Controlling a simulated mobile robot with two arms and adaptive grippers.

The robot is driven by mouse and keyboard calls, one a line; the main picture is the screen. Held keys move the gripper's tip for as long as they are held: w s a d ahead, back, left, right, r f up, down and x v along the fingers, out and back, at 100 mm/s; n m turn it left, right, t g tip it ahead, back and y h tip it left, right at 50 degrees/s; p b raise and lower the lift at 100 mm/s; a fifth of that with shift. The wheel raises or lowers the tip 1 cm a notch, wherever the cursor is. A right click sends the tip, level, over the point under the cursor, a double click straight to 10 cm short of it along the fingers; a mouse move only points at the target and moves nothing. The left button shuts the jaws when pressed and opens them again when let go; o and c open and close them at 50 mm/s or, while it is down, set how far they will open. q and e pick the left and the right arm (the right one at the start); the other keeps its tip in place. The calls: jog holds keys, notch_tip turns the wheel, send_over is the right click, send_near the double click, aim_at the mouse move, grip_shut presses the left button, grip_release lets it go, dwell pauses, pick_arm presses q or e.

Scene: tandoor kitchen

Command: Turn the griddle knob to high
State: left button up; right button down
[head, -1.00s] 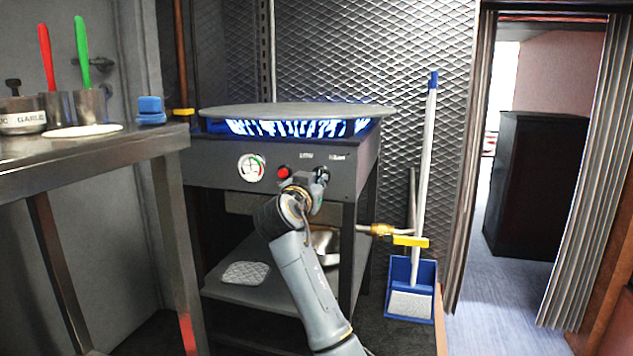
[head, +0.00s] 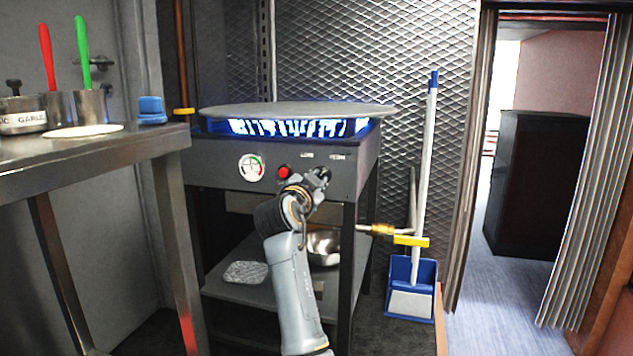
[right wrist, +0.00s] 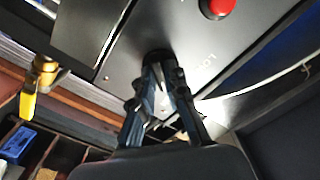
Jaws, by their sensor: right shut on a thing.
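The griddle (head: 300,110) is a round grey plate on a dark stand, with blue-white flames glowing under it. The griddle knob (right wrist: 156,56) is dark and shows partly in the right wrist view, on the front panel beside lettering that seems to begin "LO". My right gripper (head: 320,176) is at the front panel, right of the red button (head: 284,172). In the right wrist view its fingers (right wrist: 158,80) are closed in on the knob, which they partly cover. The knob's mark and exact angle cannot be made out. My left gripper is not in view.
A round gauge (head: 251,167) sits left of the red button. A brass valve with a yellow handle (head: 410,240) sticks out at right, near a blue dustpan (head: 411,290). A steel counter (head: 90,162) stands at left. A bowl (head: 324,247) is on the lower shelf.

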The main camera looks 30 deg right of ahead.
dwell(0.3)
jog(key=c, duration=1.4)
grip_release()
jog(key=shift+o, duration=0.2)
jog(key=v, duration=1.2)
